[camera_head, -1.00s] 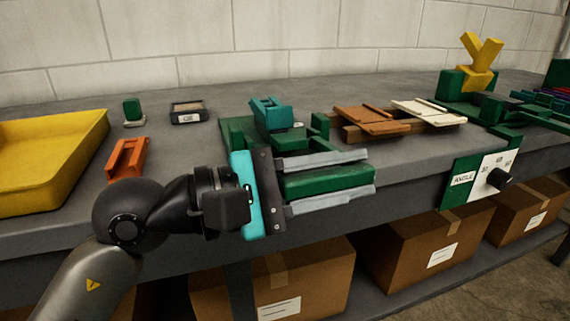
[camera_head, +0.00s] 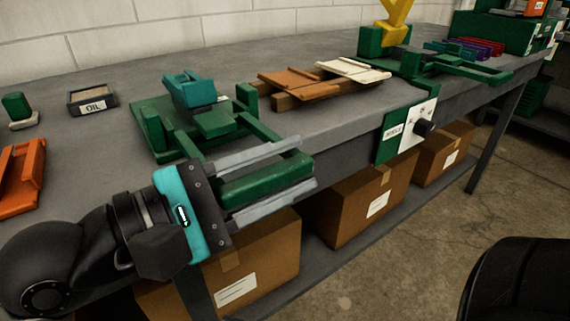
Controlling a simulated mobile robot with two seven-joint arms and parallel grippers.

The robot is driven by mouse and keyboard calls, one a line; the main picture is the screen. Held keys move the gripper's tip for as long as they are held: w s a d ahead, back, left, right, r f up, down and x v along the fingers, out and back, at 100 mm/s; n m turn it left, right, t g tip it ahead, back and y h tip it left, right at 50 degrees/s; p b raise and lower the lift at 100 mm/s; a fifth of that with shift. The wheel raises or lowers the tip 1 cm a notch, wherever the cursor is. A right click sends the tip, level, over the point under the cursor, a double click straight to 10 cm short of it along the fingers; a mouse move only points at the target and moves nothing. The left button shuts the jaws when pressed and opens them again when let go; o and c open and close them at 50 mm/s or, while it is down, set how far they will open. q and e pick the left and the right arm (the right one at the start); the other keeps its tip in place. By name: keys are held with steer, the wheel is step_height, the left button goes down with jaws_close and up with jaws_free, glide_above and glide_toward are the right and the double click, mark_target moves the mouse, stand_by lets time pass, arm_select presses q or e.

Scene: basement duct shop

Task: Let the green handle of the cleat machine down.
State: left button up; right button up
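The cleat machine (camera_head: 215,122) is a green base with a teal block (camera_head: 190,92) on top, standing on the bench. Two green arms run from it toward the front edge, to a thick green handle (camera_head: 266,181). The handle lies low, out over the bench's front edge. My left gripper (camera_head: 308,166), teal with grey fingers, comes in from the left. Its fingers lie along the handle, one on each side, and appear closed against it. The handle's left end is hidden behind the gripper. My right gripper is not in view.
The grey bench (camera_head: 95,150) holds an oil tin (camera_head: 93,106), an orange piece (camera_head: 18,180), brown (camera_head: 305,83) and cream (camera_head: 352,69) panels, and a green machine with a yellow top (camera_head: 393,30). An angle dial plate (camera_head: 405,132) hangs at the front edge. Cardboard boxes (camera_head: 345,205) stand below.

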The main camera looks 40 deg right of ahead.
arm_select(q)
steer(key=shift+o, duration=0.7)
steer(key=shift+w+f, duration=0.1)
steer(key=shift+w+a, duration=0.15)
steer(key=shift+a, duration=7.5)
arm_select(e)
steer(key=shift+w, duration=0.1)
